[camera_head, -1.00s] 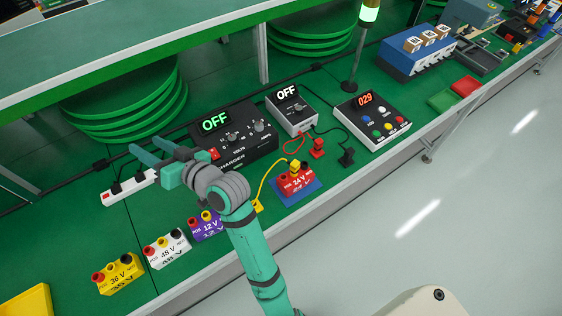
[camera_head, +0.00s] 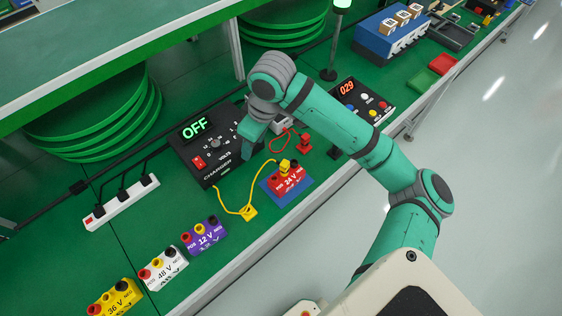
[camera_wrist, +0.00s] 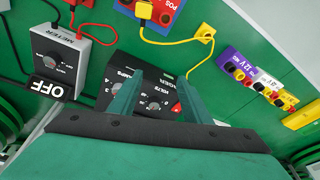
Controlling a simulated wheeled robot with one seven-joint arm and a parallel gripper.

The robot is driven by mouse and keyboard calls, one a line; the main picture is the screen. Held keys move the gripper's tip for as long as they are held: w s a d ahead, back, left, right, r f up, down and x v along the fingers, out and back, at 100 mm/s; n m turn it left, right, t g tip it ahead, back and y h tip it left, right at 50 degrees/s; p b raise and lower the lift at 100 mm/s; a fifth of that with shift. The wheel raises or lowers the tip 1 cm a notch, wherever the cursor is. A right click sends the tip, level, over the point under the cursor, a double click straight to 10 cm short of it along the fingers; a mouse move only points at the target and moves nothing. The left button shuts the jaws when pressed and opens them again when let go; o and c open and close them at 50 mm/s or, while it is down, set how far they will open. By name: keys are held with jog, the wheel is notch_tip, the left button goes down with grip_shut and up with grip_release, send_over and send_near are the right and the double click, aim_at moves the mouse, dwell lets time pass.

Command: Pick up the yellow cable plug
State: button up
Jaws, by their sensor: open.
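The yellow cable plug (camera_head: 285,166) stands upright on the red 24 V battery (camera_head: 291,181), at its middle terminal. It also shows at the top edge of the wrist view (camera_wrist: 144,11). Its yellow cable (camera_head: 265,177) runs to a yellow piece (camera_head: 248,212) on the bench and on to the black charger (camera_head: 215,160). My gripper (camera_head: 247,142) points down over the charger's right side, left of and apart from the plug. In the wrist view my gripper (camera_wrist: 156,90) is open and empty, with the charger's panel behind its fingers.
The grey meter (camera_wrist: 67,53) has a red cable to a red plug (camera_head: 305,143). Purple 12 V (camera_head: 204,236), white 48 V (camera_head: 163,269) and yellow 36 V (camera_head: 115,299) batteries line the front edge. A button box (camera_head: 362,103) stands right, partly behind my arm.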

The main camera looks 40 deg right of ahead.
jog(key=g+h, duration=0.2)
send_over(284, 163)
jog(key=shift+m, duration=0.3)
jog(key=shift+f, duration=5.2)
jog(key=shift+d, duration=0.1)
jog(key=c, duration=1.1)
jog(key=shift+r, duration=0.15)
jog(key=shift+r, duration=0.2)
jog(key=r, duration=0.3)
jog(key=shift+s+a+r, duration=0.15)
jog(key=shift+s+a, duration=0.05)
jog(key=s+a+r, duration=0.8)
jog(key=s+r, duration=0.1)
jog(key=s, duration=0.1)
jog(key=shift+s+a, duration=0.15)
jog(key=shift+s, duration=0.2)
